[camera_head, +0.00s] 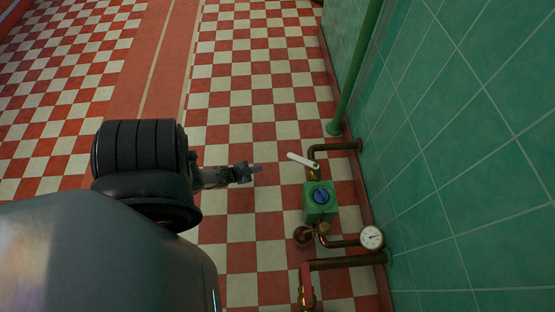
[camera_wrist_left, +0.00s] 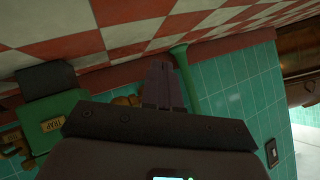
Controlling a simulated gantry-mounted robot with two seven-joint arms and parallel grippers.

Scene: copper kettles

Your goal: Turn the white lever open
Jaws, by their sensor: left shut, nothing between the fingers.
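The white lever (camera_head: 301,160) sits on a brass valve on the pipe near the green wall. Its free end points left and slightly away, and its pivot is at the right end. My left gripper (camera_head: 257,169) is shut and empty, a short way left of the lever's free end and apart from it. In the left wrist view its closed fingers (camera_wrist_left: 161,70) point toward the tiled floor and wall. The lever cannot be made out there. My right gripper is not in view.
Just nearer than the lever stands a green box with a blue knob (camera_head: 320,196), labelled TRAP in the wrist view (camera_wrist_left: 54,124). A round gauge (camera_head: 371,238), brass pipes (camera_head: 345,264) and a red handle (camera_head: 305,277) are nearer. A green vertical pipe (camera_head: 355,80) stands beyond. Open checkered floor lies left.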

